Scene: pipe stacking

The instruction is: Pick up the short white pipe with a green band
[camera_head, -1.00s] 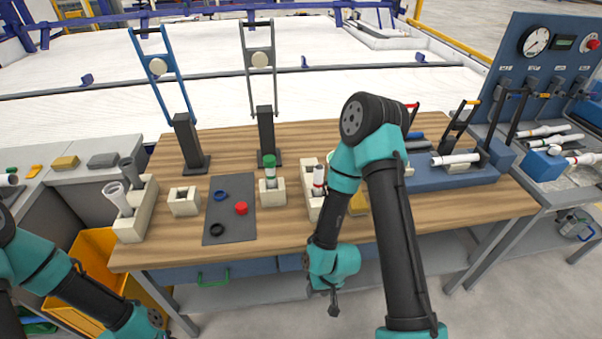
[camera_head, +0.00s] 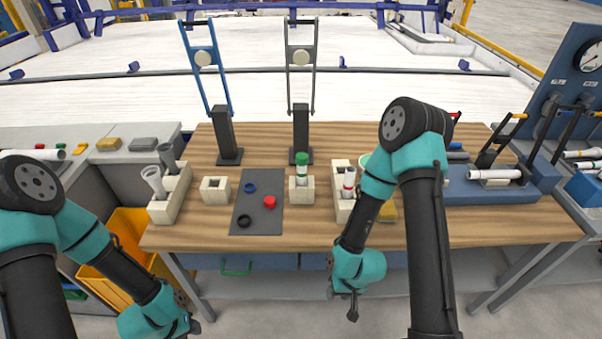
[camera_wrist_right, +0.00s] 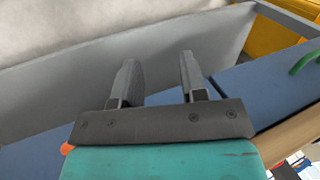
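The short white pipe with a green band (camera_head: 302,175) stands upright in a cream block (camera_head: 301,195) near the middle of the wooden table. Its upper part is green and its lower end is hidden in the block. My right gripper (camera_head: 352,312) hangs in front of the table's front edge, below and to the right of the pipe. In the right wrist view its two fingers (camera_wrist_right: 156,78) are apart with nothing between them. My left gripper (camera_head: 204,328) is low at the bottom left, far from the pipe; its fingers are too unclear to judge.
A grey mat (camera_head: 259,220) with blue, red and black rings lies left. A blue frame (camera_head: 208,80) and a grey frame (camera_head: 300,80) rise behind.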

